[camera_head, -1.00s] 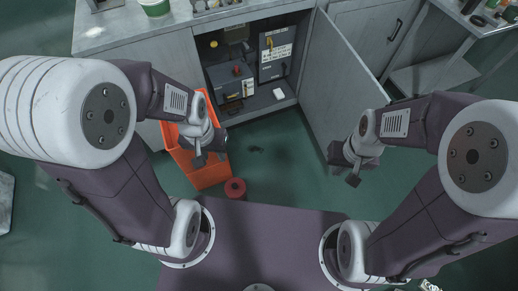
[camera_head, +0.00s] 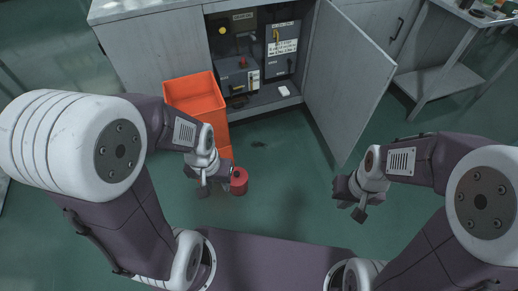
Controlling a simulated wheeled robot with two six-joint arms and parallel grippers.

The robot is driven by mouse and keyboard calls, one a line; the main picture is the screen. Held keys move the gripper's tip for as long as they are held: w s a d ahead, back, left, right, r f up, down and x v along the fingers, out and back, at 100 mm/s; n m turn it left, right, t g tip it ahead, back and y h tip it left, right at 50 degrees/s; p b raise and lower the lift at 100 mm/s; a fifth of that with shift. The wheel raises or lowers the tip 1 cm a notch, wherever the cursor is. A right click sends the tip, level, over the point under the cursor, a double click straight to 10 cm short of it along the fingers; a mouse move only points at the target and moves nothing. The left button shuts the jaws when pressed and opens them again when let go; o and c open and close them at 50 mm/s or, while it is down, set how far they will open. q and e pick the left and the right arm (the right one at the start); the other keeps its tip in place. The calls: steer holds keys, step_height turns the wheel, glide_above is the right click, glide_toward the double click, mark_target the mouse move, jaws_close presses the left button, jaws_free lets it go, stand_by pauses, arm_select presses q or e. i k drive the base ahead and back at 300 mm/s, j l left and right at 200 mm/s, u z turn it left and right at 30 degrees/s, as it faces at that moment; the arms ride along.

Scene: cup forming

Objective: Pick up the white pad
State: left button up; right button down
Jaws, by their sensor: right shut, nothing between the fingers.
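The white pad (camera_head: 284,91) is a small white block lying at the front right of the open cabinet's floor. My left gripper (camera_head: 203,188) hangs over the green floor in front of the orange bin, well short of the pad; its jaw opening is not clear from this angle. My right gripper (camera_head: 352,204) is shut and empty, over the floor to the right and nearer to me than the pad. Neither gripper touches the pad.
The open cabinet door (camera_head: 346,75) stands right of the pad. Dark equipment boxes (camera_head: 282,45) stand behind it. An orange bin (camera_head: 196,92) is left of the opening. A red roll (camera_head: 239,182) is beside my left gripper.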

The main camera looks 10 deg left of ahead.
mark_target(284, 92)
steer(key=i+l+u, duration=0.5)
steer(key=i+l, duration=0.2)
steer(key=i+l+u, duration=0.4)
steer(key=i, duration=0.25)
steer(key=i+l+u, duration=0.4)
steer(key=i+l, duration=0.15)
steer(key=l, duration=0.15)
steer(key=i+l+u, duration=0.15)
steer(key=i, duration=0.15)
